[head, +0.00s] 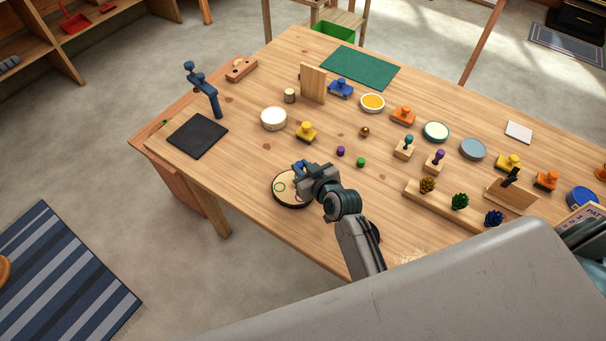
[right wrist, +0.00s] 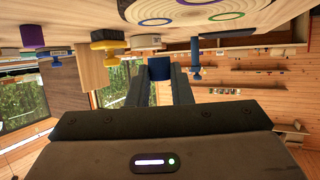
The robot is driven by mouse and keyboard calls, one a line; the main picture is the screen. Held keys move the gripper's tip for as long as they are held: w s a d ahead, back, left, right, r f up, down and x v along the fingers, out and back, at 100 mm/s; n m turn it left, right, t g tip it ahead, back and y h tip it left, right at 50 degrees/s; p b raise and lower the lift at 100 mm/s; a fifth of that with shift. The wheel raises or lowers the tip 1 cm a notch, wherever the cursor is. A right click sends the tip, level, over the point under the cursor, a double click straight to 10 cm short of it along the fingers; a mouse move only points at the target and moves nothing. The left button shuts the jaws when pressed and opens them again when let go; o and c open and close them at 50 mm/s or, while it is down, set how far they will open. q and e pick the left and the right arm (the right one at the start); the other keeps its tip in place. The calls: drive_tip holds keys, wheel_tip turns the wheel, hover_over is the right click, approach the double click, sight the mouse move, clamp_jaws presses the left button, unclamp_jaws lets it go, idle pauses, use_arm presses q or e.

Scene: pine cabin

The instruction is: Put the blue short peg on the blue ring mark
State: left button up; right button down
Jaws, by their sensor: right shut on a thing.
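The blue short peg (right wrist: 160,68) is held between the fingertips of my right gripper (right wrist: 160,82). In the head view a bit of the blue peg (head: 298,165) shows beside my right gripper (head: 302,172), which is over the far side of the round ring board (head: 282,200). The wrist picture is upside down; there the ring board (right wrist: 120,5) is at the top edge, with a gap between it and the peg. A green ring mark (head: 279,187) shows on the board. My left gripper is out of view.
A purple peg (head: 340,151) and a green peg (head: 361,162) stand right of the board. A yellow stamp-like piece (head: 306,132) and a white round tub (head: 274,119) are behind it. The table left of the board is clear, up to the front edge.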

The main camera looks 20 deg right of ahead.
wheel_tip(320, 180, down, 3)
drive_tip(key=shift+f+b, duration=0.15)
drive_tip(key=shift+b, duration=1.1)
drive_tip(key=c, duration=1.3)
unclamp_jaws()
